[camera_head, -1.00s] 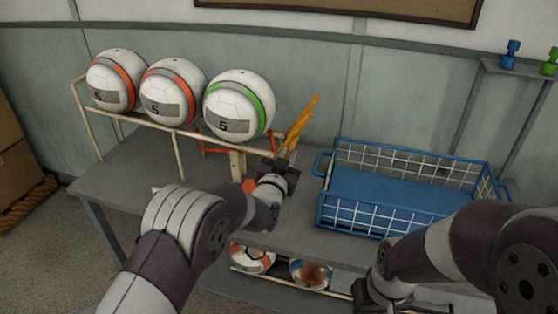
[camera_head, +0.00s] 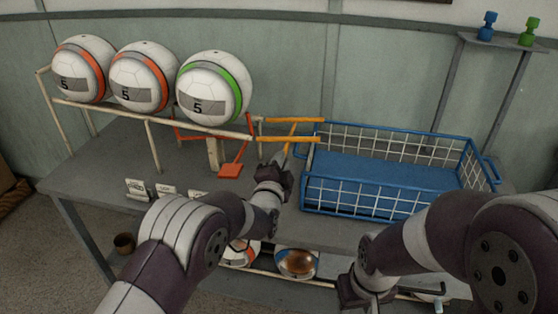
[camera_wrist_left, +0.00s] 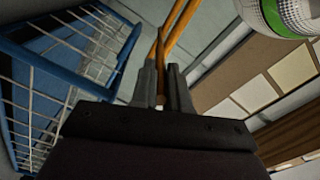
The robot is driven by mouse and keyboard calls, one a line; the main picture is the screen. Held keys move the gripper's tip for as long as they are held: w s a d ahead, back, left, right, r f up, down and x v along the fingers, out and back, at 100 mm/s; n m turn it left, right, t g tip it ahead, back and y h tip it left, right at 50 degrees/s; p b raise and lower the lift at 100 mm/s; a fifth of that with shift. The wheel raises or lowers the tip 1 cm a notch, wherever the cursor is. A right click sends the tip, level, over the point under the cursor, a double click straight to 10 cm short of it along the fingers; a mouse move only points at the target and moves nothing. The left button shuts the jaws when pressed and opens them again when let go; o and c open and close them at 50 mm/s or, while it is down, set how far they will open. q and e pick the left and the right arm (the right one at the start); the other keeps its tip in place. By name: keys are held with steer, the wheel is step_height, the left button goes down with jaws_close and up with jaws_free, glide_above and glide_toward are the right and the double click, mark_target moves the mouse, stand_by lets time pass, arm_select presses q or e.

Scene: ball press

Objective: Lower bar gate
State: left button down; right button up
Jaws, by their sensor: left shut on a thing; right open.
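The bar gate (camera_head: 290,139) has yellow-orange bars and lies about level, reaching from the right end of the ball rack towards the blue basket's left rim. My left gripper (camera_head: 282,160) is just below the gate, shut on one of its bars. In the left wrist view the fingers (camera_wrist_left: 163,85) close on a yellow-orange bar (camera_wrist_left: 162,48). My right gripper (camera_head: 362,292) is low at the front right, away from the gate and empty; its fingertips are hard to see.
Several balls, including a green-striped ball (camera_head: 214,88), rest on the rack (camera_head: 100,107) left of the gate. The blue wire basket (camera_head: 372,205) stands right of it. An orange paddle (camera_head: 231,170) hangs below the rack. More balls (camera_head: 297,262) lie on a lower rail.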

arm_select(q)
steer(key=shift+f+m, duration=0.5)
steer(key=shift+f, duration=0.05)
steer(key=shift+a+f+b, duration=0.1)
steer(key=shift+f+b, duration=0.2)
steer(key=shift+b, duration=0.15)
steer(key=shift+f, duration=0.1)
steer(key=c, duration=1.1)
jaws_free()
steer(key=shift+w, duration=0.1)
steer(key=p+v, duration=0.1)
steer(key=v, duration=1.1)
steer(key=shift+s+a, duration=0.1)
steer(key=shift+s, duration=0.25)
